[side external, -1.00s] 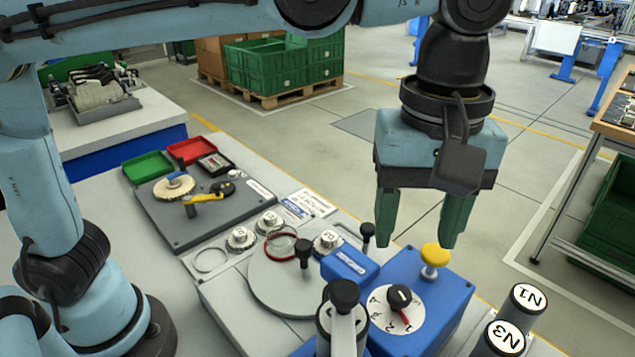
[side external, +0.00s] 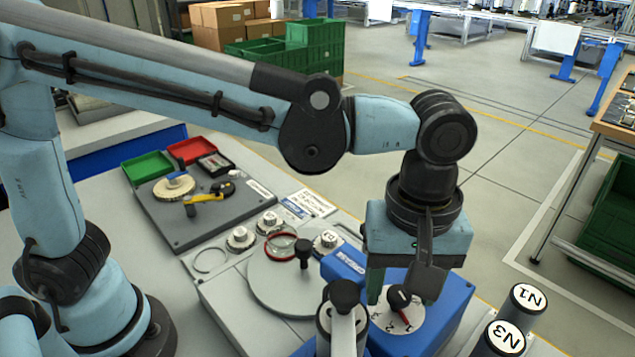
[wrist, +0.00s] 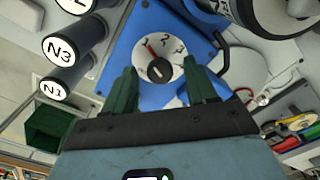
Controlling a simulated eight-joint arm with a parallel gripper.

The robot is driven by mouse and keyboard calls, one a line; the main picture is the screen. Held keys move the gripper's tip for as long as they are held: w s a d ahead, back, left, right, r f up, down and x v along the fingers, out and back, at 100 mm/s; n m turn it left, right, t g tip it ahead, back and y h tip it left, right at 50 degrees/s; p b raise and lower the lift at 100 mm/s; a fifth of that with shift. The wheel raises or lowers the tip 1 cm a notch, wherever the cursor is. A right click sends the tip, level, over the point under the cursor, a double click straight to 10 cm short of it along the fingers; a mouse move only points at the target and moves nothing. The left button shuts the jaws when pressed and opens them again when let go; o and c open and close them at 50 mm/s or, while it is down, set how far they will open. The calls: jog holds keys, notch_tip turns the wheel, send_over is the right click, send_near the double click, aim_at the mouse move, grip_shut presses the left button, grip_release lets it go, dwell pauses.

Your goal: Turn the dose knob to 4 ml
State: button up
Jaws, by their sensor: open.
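The dose knob (side external: 400,301) is black with a red pointer, on a white numbered dial (side external: 384,318) on a blue box (side external: 455,297). My gripper (side external: 400,297) is low over the dial, pointing down. In the wrist view my gripper (wrist: 160,69) is open, one green finger on each side of the knob, with a gap on both sides. Contact is not visible. My gripper hides part of the dial and box in the side view.
A black-topped lever (side external: 344,294) stands close left of the dial. Grey cylinders labelled N1 (side external: 527,298) and N3 (side external: 504,338) stand to the right. A round grey plate (side external: 275,284) with a black handle lies left of the blue box.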

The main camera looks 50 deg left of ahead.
jog(key=shift+c, duration=0.5)
jog(key=c, duration=1)
jog(key=shift+o, duration=0.2)
